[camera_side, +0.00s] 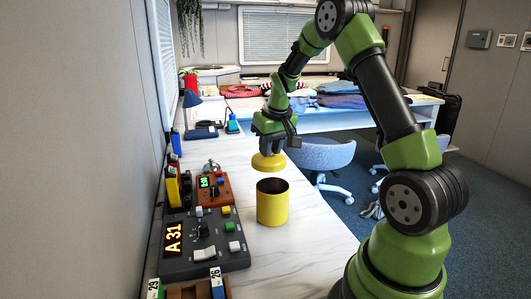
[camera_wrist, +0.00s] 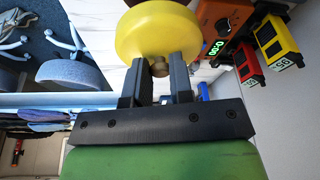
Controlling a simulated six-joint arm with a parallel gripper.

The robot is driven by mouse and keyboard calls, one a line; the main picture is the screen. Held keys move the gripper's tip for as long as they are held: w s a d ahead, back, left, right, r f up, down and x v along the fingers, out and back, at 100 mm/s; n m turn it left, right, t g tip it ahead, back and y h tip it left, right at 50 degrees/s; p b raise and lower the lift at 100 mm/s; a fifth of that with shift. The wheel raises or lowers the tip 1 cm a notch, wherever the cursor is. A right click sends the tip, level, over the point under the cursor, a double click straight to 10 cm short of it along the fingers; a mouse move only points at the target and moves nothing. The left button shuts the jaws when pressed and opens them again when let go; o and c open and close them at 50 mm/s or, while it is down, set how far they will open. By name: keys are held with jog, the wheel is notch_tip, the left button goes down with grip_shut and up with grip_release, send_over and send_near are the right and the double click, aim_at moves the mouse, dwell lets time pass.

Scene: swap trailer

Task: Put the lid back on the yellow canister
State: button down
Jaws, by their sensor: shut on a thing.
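The yellow canister (camera_side: 272,206) stands upright on the white marbled counter, its top open and its inside dark. My gripper (camera_side: 269,150) is shut on the yellow lid (camera_side: 268,162) and holds it in the air above the canister's opening, with a gap between them. In the wrist view the lid (camera_wrist: 158,32) is a round yellow disc, and my gripper's two dark fingers (camera_wrist: 159,68) close on its small brownish knob (camera_wrist: 160,67). The canister cannot be made out in the wrist view.
Left of the canister are a dark control panel (camera_side: 183,262) reading "A 31" and an orange box (camera_side: 216,190) with a green display. Slotted wooden holder (camera_side: 183,293) at the front. The counter (camera_side: 300,255) right of the canister is clear. A blue chair (camera_side: 322,154) stands beyond its edge.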

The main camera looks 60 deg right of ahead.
aim_at(272, 162)
jog(key=shift+s+a+r+n, duration=0.2)
jog(key=shift+s+a+r, duration=0.1)
jog(key=shift+s+a, duration=0.2)
jog(key=shift+s+a+r+n, duration=0.2)
jog(key=shift+s+a+r, duration=0.05)
jog(key=shift+s+a, duration=0.35)
jog(key=shift+s, duration=0.1)
jog(key=shift+a+f, duration=0.1)
jog(key=shift+f, duration=0.05)
notch_tip(272, 162, down, 6)
jog(key=shift+f, duration=0.2)
dwell(1.3)
jog(key=shift+c, duration=2.3)
grip_release()
